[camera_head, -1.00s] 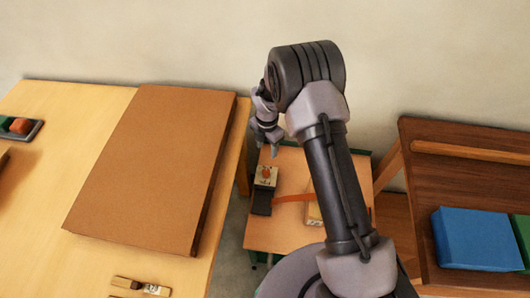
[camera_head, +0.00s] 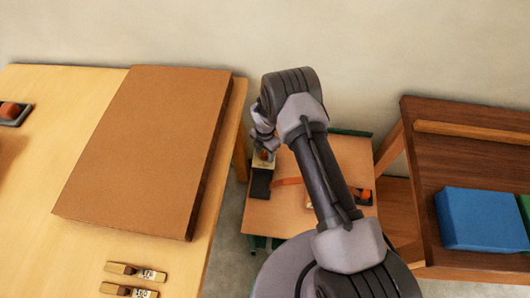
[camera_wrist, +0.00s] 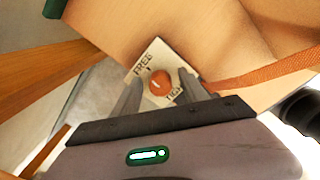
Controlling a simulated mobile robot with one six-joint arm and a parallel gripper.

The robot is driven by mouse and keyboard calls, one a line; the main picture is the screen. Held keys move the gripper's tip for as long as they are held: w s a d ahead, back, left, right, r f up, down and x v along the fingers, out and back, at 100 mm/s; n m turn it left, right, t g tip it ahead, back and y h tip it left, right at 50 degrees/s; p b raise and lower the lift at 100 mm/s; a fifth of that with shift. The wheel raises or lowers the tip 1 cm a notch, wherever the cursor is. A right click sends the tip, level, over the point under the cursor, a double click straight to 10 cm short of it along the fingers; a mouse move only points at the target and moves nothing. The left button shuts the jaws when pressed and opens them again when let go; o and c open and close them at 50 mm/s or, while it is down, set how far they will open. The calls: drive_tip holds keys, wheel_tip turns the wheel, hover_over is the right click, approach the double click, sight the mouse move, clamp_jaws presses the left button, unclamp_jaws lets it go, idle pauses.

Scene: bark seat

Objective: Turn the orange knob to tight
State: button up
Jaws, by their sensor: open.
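The orange knob (camera_wrist: 159,83) sits on a pale plate (camera_wrist: 148,58) marked FREE at one end, with a partly hidden word at the other. In the wrist view my gripper (camera_wrist: 158,86) is open, with one finger on each side of the knob in the picture. I cannot tell whether the fingers touch it. In the head view the knob (camera_head: 263,155) shows just below my gripper (camera_head: 262,143), partly covered by it. The plate stands at the left edge of a small low wooden table (camera_head: 290,215).
An orange strap (camera_head: 287,182) runs right from a dark block (camera_head: 261,184) beside the plate. A large brown board (camera_head: 150,150) lies on the left bench, with wooden tools (camera_head: 135,271) in front. A dark bench with a blue block (camera_head: 478,218) stands at right.

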clamp_jaws()
